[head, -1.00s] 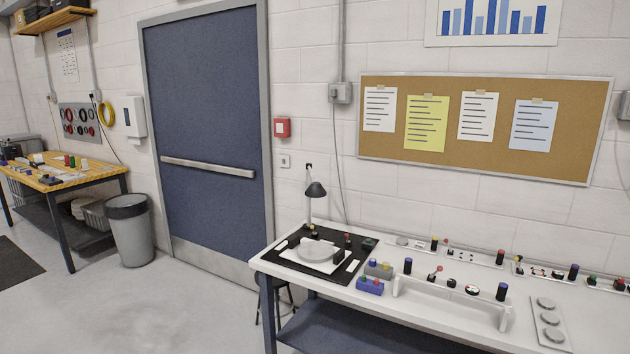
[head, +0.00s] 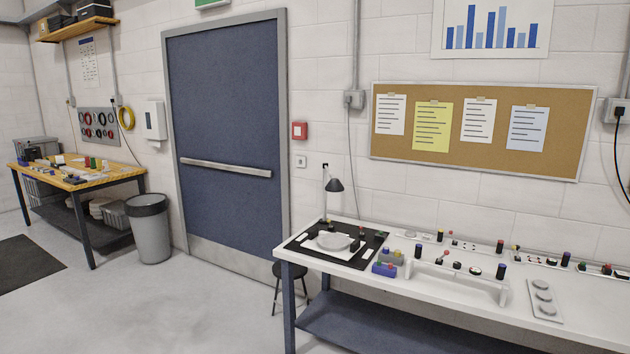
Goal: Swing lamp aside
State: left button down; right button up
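A small desk lamp with a dark shade (head: 334,185) stands at the back of a black mat (head: 374,247) on the left end of the white bench. Its thin post rises beside the shade, which hangs over the mat's back part. Under and in front of it, a round grey disc (head: 334,242) lies on a white plate on the mat. Neither of my grippers shows in the head view.
The white bench (head: 580,296) carries a blue box (head: 384,269) with buttons, a white raised bar (head: 455,283) and a panel with grey discs (head: 543,298). A stool (head: 287,270) stands by the bench's left end. A bin (head: 150,230) and wooden table (head: 92,174) stand left. Floor between is clear.

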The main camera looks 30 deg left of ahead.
aim_at(333, 186)
jog(key=u, duration=0.25)
jog(key=i, duration=0.2)
jog(key=u, duration=1.25)
jog(key=i, duration=3)
jog(key=z, duration=1.55)
jog(key=i, duration=0.45)
jog(key=z, duration=0.4)
